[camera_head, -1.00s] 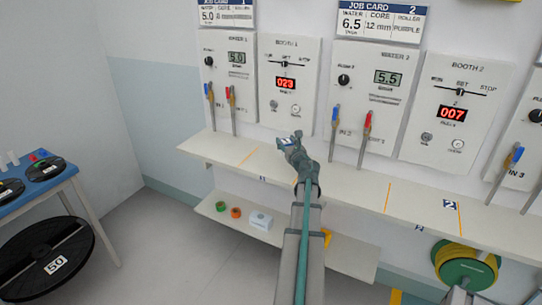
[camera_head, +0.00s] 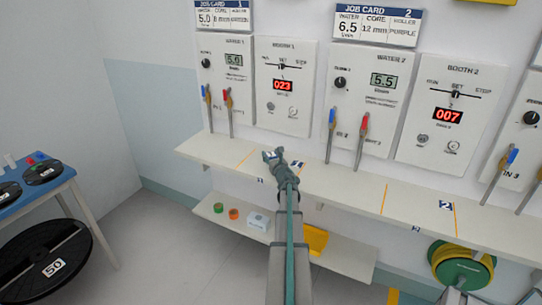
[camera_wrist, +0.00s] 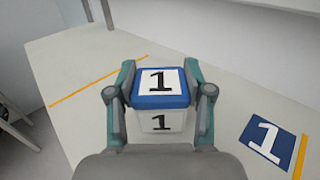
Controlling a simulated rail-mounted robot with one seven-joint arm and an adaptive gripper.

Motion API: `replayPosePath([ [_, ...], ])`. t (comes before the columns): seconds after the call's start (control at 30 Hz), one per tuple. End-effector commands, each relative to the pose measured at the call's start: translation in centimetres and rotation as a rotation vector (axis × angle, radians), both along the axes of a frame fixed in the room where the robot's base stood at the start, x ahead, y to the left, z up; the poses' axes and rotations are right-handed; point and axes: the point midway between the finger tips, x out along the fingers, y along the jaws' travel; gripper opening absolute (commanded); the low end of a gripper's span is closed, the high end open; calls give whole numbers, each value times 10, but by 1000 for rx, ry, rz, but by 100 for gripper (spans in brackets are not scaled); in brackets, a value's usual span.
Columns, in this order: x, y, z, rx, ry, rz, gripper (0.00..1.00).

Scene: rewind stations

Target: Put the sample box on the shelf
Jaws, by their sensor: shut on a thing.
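The sample box (camera_wrist: 160,120) has a blue lid and a white label reading 1, with another 1 on its pale front. My gripper (camera_head: 272,155) is shut on it, one finger on each side in the wrist view (camera_wrist: 160,95). The box stands upright between the fingers. The long pale shelf (camera_head: 340,186) runs below the panels, and the box is over its left part. A blue tag 1 (camera_wrist: 267,139) lies on the shelf to the right of the box. I cannot tell whether the box touches the shelf.
Orange lines (camera_wrist: 100,80) mark the shelf. A lower shelf (camera_head: 343,252) holds a green roll (camera_head: 218,208), an orange roll (camera_head: 233,214), a white box (camera_head: 258,221) and a yellow tray (camera_head: 315,239). Valve levers (camera_head: 229,115) hang near the shelf's back. A blue table (camera_head: 48,186) is at left.

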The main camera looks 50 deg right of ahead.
Motion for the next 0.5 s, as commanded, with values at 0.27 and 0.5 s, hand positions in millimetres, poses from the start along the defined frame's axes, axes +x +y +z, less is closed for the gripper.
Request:
replayPosePath([
  [0.27, 0, 0, -4, -1, 0, 0, 15],
  [0.5, 0, 0, -8, -1, 0, 1, 15],
])
